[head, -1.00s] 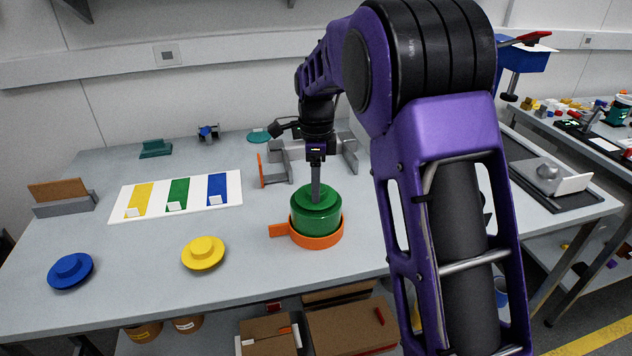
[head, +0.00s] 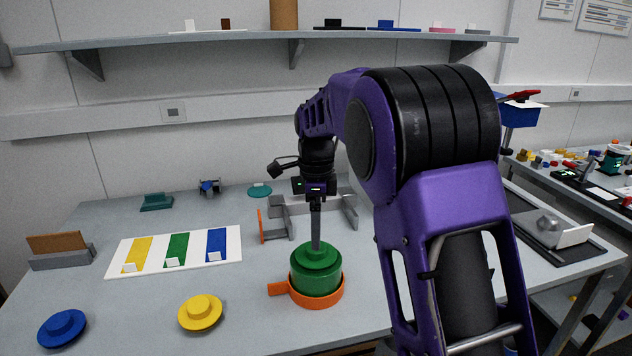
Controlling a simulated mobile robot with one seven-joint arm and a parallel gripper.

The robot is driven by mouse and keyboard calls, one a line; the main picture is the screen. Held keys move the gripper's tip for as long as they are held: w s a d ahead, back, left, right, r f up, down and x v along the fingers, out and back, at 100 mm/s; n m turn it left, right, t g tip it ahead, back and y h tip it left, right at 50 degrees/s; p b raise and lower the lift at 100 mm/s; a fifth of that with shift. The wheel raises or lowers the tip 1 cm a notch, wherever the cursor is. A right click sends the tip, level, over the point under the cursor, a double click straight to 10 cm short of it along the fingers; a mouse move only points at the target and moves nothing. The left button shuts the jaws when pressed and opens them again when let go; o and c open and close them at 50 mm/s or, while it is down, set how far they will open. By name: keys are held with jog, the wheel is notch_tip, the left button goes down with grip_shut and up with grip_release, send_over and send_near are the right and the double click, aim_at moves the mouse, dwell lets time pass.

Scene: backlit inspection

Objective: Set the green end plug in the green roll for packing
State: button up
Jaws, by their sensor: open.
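The green roll (head: 315,281) stands upright in an orange ring holder (head: 276,289) with a handle pointing left, near the table's front edge. The green end plug (head: 330,258), a round flange with a small knob, sits level on top of the roll. I see no clear gap between them, but the inside of the roll is hidden. My gripper (head: 316,246) points straight down over the plug with its fingertips at the knob. It is open, though the fingers overlap from this side.
A blue plug (head: 62,328) and a yellow plug (head: 200,313) lie at the front left. Behind them is a white board (head: 194,248) with yellow, green and blue stripes. Grey brackets (head: 277,222) stand behind the roll. A shelf (head: 180,41) hangs above the table.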

notch_tip(320, 180, up, 13)
jog(key=p, duration=0.2)
dwell(0.4)
